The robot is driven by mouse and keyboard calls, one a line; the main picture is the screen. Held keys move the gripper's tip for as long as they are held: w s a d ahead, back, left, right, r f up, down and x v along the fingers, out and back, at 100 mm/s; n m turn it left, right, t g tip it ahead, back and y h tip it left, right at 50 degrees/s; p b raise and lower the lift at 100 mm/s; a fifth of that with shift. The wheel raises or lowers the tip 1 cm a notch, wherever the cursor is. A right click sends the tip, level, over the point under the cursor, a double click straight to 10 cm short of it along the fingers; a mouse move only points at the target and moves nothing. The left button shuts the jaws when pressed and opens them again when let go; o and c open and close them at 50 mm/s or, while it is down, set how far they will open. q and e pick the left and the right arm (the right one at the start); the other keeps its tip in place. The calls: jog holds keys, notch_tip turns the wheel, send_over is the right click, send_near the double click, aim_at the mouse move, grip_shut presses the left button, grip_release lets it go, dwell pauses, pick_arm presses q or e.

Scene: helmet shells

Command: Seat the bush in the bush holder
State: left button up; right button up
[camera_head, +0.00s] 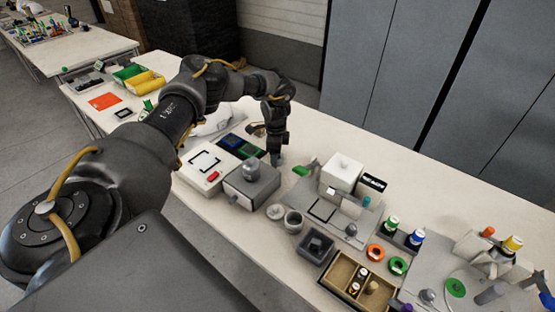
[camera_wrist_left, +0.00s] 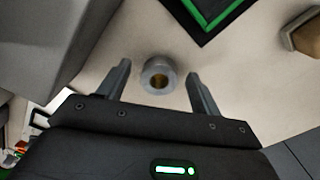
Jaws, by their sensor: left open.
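A short grey cylinder with a brass-coloured bore, which looks like the bush (camera_wrist_left: 158,84), stands on the table in the left wrist view. My left gripper (camera_wrist_left: 159,70) is open, with one finger on each side of it and gaps between. In the head view my left gripper (camera_head: 276,157) points down at the table beside a grey box; the bush is not clearly visible there. I cannot tell for sure which thing is the bush holder. My right gripper is not in view.
The grey box (camera_head: 262,190) with a rounded grey part (camera_head: 251,170) on top stands close to my left gripper. Green-edged and blue-edged dark trays (camera_head: 240,147) lie behind it. A grey cup (camera_head: 293,222), a dark square block (camera_head: 316,246) and a wooden tray (camera_head: 337,273) stand farther right.

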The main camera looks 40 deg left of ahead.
pick_arm(q)
jog(key=c, duration=1.2)
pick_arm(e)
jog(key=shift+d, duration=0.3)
pick_arm(q)
jog(key=shift+r+b, duration=0.3)
jog(key=shift+r, duration=0.25)
jog(key=s+d+r, duration=0.2)
jog(key=s+r, duration=0.1)
jog(key=r, duration=0.1)
jog(key=s+d+r, duration=0.3)
jog(key=s+r, duration=0.1)
jog(key=s+d+r, duration=0.3)
jog(key=s, duration=0.1)
jog(key=shift+s+d+r, duration=0.1)
jog(key=shift+d+r, duration=0.15)
jog(key=shift+r, duration=0.15)
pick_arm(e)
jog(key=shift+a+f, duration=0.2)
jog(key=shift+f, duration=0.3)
